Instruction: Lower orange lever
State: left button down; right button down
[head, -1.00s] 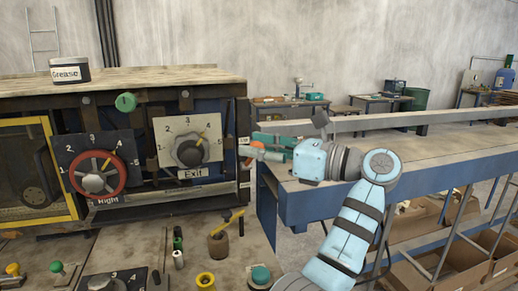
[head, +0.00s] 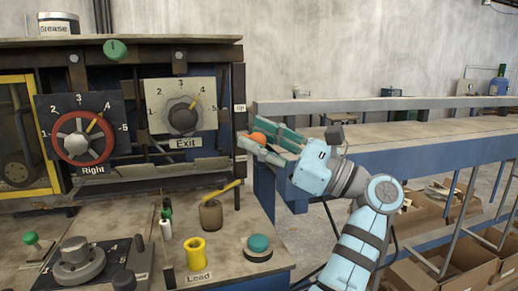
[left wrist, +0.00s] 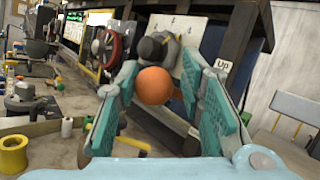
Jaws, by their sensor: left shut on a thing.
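The orange lever's round knob (head: 259,137) is at the right side of the machine, below and to the right of the "Up" label (head: 240,107). My left gripper (head: 254,136) reaches it from the right and is shut on it, with the teal finger pads on either side. In the left wrist view the orange knob (left wrist: 154,86) sits between the two fingers, and the "Up" label (left wrist: 223,66) is to the right. The lever's shaft is mostly hidden behind the knob and fingers. My right gripper is not in view.
The Exit dial (head: 183,116) and the red Right dial (head: 76,138) are on the machine front. A yellow spool (head: 196,254) and a teal button (head: 259,244) are on the ledge below. A long blue-sided table (head: 400,146) extends to the right.

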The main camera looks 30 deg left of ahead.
pick_arm(q)
jog(key=shift+d+f+n+g+y+b, duration=0.1)
jog(key=shift+f+n+g+y+b, duration=0.35)
jog(key=shift+f+n+b, duration=0.5)
jog(key=shift+r, duration=0.2)
jog(key=c, duration=1.3)
grip_release()
jog(key=shift+o, duration=1.2)
jog(key=shift+r, duration=0.2)
notch_tip(320, 180, up, 10)
jog(key=shift+f, duration=0.2)
jog(key=shift+w+f, duration=0.1)
jog(key=shift+f, duration=0.05)
